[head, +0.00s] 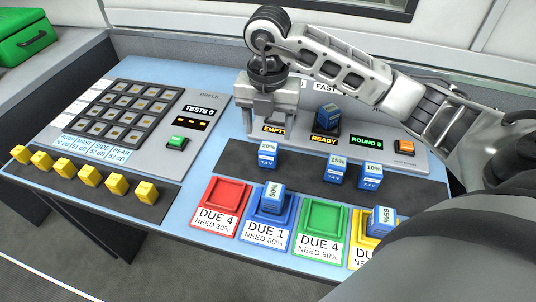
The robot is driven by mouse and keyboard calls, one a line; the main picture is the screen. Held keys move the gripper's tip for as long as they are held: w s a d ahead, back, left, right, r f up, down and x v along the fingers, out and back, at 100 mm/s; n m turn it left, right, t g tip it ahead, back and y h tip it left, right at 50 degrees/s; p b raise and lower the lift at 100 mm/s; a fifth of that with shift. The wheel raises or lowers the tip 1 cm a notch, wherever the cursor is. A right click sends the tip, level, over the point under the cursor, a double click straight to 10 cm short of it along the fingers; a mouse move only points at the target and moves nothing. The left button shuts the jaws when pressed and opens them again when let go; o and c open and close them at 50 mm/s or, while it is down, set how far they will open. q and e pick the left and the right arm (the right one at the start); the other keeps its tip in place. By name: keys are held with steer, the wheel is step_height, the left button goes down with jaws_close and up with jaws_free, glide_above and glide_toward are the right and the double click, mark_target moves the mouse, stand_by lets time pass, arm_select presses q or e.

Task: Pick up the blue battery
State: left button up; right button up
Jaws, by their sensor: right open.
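Several blue batteries are in view. One battery (328,117) stands at the panel behind the READY display. The 20% battery (268,155), the 15% battery (335,173) and the 10% battery (370,176) stand on the dark strip. The 90% battery (272,199) sits on the blue pad (262,222), and the 65% battery (382,220) on the yellow pad (357,254). My right gripper (270,122) points down, open, by the EMPTY display, left of the READY battery and behind the 20% one. I see nothing held in it. My left gripper is not in view.
The red pad (222,195) and green pad (323,218) are bare. Several yellow blocks (91,176) line the left strip. A grey keypad (124,110) with a green button (177,143) stands at the back left. An orange button (406,147) is at right. My right arm crosses the right side.

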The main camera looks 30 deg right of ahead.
mark_target(269, 146)
step_height(269, 146, down, 8)
steer(key=shift+d+f+p, duration=0.1)
steer(key=shift+f+p, duration=0.05)
steer(key=shift+p, duration=0.25)
steer(key=shift+w, duration=0.1)
steer(key=c, duration=1.2)
